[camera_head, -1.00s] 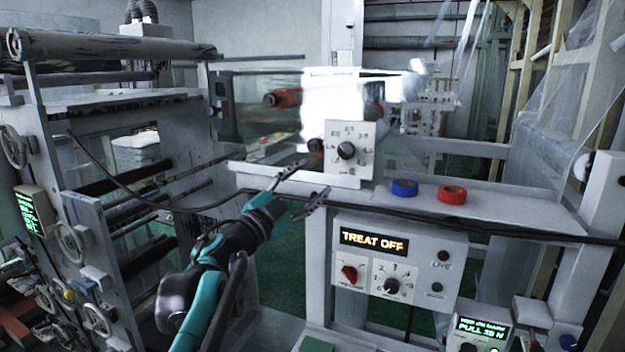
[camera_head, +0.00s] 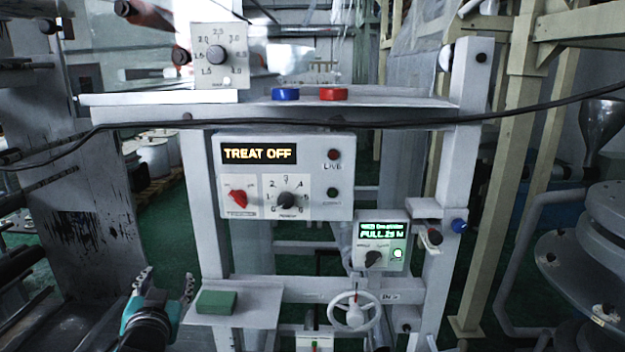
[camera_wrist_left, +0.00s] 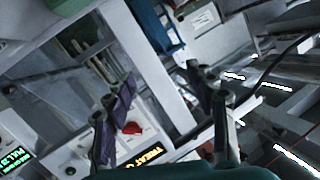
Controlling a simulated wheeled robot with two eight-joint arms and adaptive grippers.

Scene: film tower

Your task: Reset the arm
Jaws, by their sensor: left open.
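My left gripper (camera_head: 164,285) is at the lower left of the head view, pointing upward, with its two fingers apart and nothing between them. It is left of the green block (camera_head: 216,302) on a small ledge, and apart from it as far as I can see. In the left wrist view the open fingers (camera_wrist_left: 163,82) show against the frame and panels, turned at an angle. The rest of my left arm is mostly below the picture. My right gripper is not in view.
The treater panel (camera_head: 285,177) reads "TREAT OFF" and has a red switch (camera_head: 238,199). A cable (camera_head: 400,122) crosses in front. Blue tape (camera_head: 286,93) and red tape (camera_head: 333,94) sit on the shelf. A handwheel (camera_head: 354,311) and a pull display (camera_head: 380,240) are lower right.

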